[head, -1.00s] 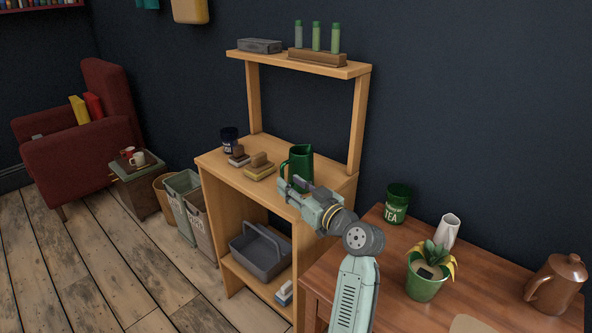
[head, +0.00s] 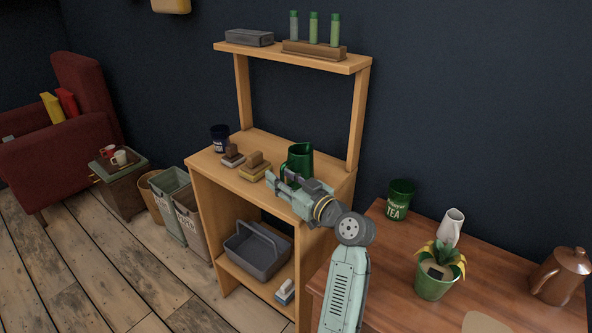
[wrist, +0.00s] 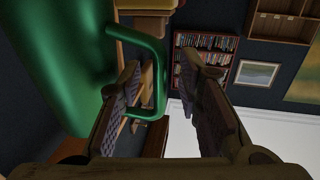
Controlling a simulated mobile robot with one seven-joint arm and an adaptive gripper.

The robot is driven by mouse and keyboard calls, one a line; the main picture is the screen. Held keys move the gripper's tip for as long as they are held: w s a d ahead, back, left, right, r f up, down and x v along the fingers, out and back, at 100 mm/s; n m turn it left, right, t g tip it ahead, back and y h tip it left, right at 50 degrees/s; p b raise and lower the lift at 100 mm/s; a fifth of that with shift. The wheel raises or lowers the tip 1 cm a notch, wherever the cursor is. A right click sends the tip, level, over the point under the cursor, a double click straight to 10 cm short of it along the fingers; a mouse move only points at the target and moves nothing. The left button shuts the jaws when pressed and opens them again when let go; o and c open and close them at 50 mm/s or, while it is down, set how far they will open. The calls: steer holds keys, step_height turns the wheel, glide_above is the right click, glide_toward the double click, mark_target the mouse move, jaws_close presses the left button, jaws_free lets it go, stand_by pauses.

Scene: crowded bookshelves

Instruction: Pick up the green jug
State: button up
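The green jug (head: 299,160) stands upright on the wooden desk unit in the head view, behind my gripper, which hides its lower part. My gripper (head: 279,180) is just in front of the jug, fingers pointing left. In the wrist view the jug's body (wrist: 60,60) fills the upper left. Its handle (wrist: 159,75) reaches into the space between the fingertips. My gripper also shows there (wrist: 163,80), open, with nothing clamped. The left finger overlaps the handle's lower part; I cannot tell whether they touch.
A yellow-based brush (head: 255,169), another brush (head: 232,157) and a dark blue mug (head: 220,138) stand left of the jug. The upper shelf (head: 285,55) and its posts are above and behind. A tea tin (head: 399,200) and potted plant (head: 435,277) occupy the right table.

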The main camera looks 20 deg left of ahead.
steer(key=shift+c, duration=0.3)
jaws_close()
stand_by(0.5)
